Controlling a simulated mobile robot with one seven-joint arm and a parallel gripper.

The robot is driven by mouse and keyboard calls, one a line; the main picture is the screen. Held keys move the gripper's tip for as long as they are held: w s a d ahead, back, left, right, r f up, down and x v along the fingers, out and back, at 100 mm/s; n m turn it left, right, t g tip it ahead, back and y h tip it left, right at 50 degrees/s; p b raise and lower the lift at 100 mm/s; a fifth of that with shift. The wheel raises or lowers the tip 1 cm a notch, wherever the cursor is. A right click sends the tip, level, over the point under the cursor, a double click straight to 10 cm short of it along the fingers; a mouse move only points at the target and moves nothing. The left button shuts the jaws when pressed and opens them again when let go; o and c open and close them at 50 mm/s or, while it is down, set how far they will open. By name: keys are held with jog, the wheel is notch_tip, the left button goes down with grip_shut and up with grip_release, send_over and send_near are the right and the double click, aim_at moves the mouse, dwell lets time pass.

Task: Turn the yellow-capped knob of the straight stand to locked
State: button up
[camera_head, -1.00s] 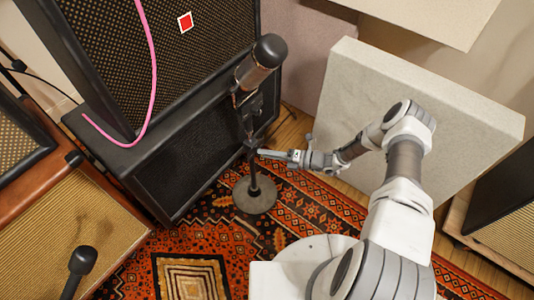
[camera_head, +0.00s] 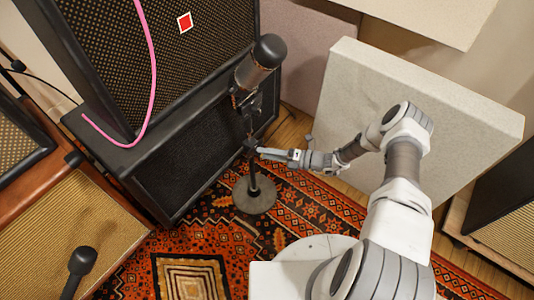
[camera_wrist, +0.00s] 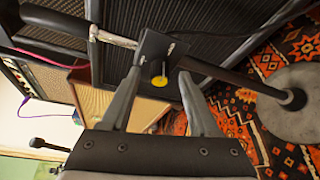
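The straight stand (camera_head: 253,178) is a dark upright pole on a round grey base (camera_head: 258,200), with a large microphone (camera_head: 262,58) on top. In the wrist view its pole runs slantwise, with the base (camera_wrist: 290,78) at the right. A black clamp block on the pole carries the knob, whose yellow cap (camera_wrist: 159,81) faces the wrist camera. My gripper (camera_wrist: 160,72) is open, with one fingertip on each side of the knob and a visible gap to both. In the head view my gripper (camera_head: 262,152) reaches the pole from the right; the cap cannot be made out there.
Stacked black amps (camera_head: 205,155) stand close behind the stand, with a pink cable (camera_head: 152,70) hanging over them. A pale panel (camera_head: 410,110) stands behind my arm. A small microphone (camera_head: 81,262) and a tan amp (camera_head: 75,235) are at the left. Patterned rug covers the floor.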

jog(key=p+v, duration=0.3)
jog(key=v, duration=1.4)
jog(key=shift+d, duration=0.2)
